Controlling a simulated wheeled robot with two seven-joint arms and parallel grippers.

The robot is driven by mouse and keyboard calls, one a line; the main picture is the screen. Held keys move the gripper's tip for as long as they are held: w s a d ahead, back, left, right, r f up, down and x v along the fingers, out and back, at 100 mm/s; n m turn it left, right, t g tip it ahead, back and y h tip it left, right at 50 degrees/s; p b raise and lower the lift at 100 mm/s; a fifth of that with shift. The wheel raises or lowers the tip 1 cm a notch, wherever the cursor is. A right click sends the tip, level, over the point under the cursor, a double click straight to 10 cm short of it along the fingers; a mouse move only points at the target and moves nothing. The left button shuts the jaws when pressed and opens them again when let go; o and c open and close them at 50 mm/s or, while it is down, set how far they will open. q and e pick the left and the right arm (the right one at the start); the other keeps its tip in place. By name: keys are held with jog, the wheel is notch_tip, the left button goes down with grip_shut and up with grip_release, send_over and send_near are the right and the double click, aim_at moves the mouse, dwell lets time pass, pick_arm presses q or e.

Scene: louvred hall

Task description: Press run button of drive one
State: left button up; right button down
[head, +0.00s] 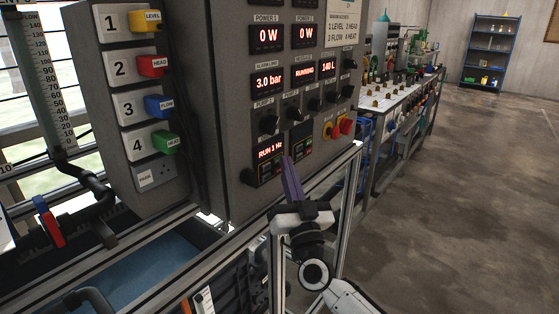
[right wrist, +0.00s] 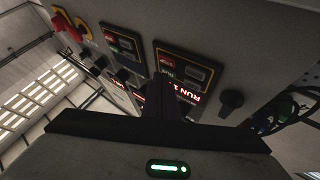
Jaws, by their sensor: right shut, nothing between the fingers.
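Drive one (head: 270,153) is a black module low on the grey control cabinet, with a lit red display reading "RUN 1 Hz". It also shows in the right wrist view (right wrist: 190,68), with a red stop key and a dark key beside it. My right gripper (head: 287,161) is shut and empty, its fingers pointing up at the gap between drive one and the second drive (head: 302,138). In the right wrist view its fingers (right wrist: 164,82) overlap drive one's face and hide part of it. I see no clear run button, and cannot tell whether the fingertips touch. My left gripper is out of view.
A red-and-yellow emergency stop (head: 340,126) and several black knobs sit right of and above the drives. A metal frame rail (head: 345,200) stands close to my right arm. A side panel (head: 150,100) with coloured numbered tags is left. Open floor (head: 460,200) lies to the right.

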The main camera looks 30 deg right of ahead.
jog(key=shift+s, duration=0.1)
jog(key=shift+s+d+p, duration=0.25)
jog(key=shift+s+p, duration=0.2)
jog(key=shift+s, duration=0.2)
jog(key=s, duration=0.1)
jog(key=s+d+p, duration=0.1)
jog(key=s, duration=0.1)
jog(key=s+d+p, duration=0.1)
jog(key=shift+s, duration=0.3)
dwell(1.0)
